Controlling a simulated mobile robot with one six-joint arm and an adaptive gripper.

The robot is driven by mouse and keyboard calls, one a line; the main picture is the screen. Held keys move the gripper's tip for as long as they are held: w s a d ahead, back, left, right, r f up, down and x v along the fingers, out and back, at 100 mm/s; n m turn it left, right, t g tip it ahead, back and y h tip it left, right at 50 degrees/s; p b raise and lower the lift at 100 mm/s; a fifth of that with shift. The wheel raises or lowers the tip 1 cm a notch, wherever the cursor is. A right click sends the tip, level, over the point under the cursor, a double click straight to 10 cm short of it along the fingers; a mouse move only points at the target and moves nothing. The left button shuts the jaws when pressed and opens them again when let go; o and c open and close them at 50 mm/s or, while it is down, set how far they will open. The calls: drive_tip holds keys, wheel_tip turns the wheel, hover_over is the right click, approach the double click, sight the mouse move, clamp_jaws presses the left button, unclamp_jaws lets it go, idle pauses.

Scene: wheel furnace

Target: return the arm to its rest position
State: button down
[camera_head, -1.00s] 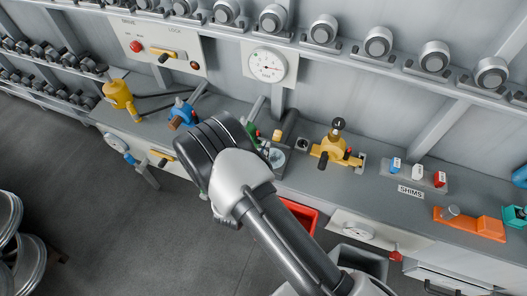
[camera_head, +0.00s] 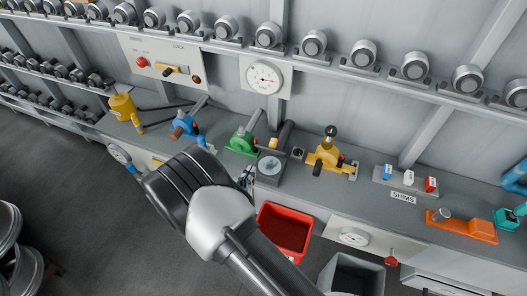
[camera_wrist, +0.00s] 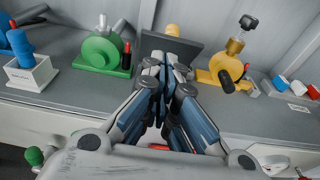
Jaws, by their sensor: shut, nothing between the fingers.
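My gripper (camera_wrist: 165,85) is shut and empty in the wrist view, its fingers together in front of the workbench. In the head view my arm crosses the lower middle, in front of the bench's front edge, and hides most of the gripper; only a small part of it shows beside the round grey fixture (camera_head: 270,168). A green tool (camera_wrist: 100,50) stands left of the fingers and a yellow tool (camera_wrist: 228,68) stands to their right. I cannot tell how far the fingers are from the bench top.
The bench (camera_head: 330,190) carries a blue tool (camera_head: 185,125), a shims tray (camera_head: 405,180) and an orange block (camera_head: 462,227). A red bin (camera_head: 285,230) and a grey bin (camera_head: 352,272) stand below its front edge.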

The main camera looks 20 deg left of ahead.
drive_tip(key=w+d+r+m+g+h+b, duration=0.1)
drive_tip(key=w+d+r+m+g+h, duration=0.3)
drive_tip(key=d+r+m+h, duration=0.55)
drive_tip(key=s+d+r+m+g+b, duration=0.1)
drive_tip(key=s+d+r+m+g, duration=0.2)
drive_tip(key=d, duration=0.6)
drive_tip(key=s+d+r+m+g+b, duration=0.1)
drive_tip(key=s+d+r+m+g, duration=0.15)
drive_tip(key=d+r+m, duration=0.4)
drive_tip(key=s+d+r+m+g+y+b, duration=0.15)
drive_tip(key=s+d+m+g+y, duration=0.3)
drive_tip(key=s+d+m, duration=0.45)
drive_tip(key=s+a+r+m+t+y+b, duration=0.1)
drive_tip(key=s+a+r+m+t+y, duration=0.1)
drive_tip(key=s+m+y, duration=0.4)
drive_tip(key=s+r, duration=0.1)
drive_tip(key=s, duration=0.3)
drive_tip(key=shift+s+a+m+t+y+b, duration=0.3)
drive_tip(key=shift+s+m+t, duration=0.05)
drive_tip(key=shift+m+t, duration=0.05)
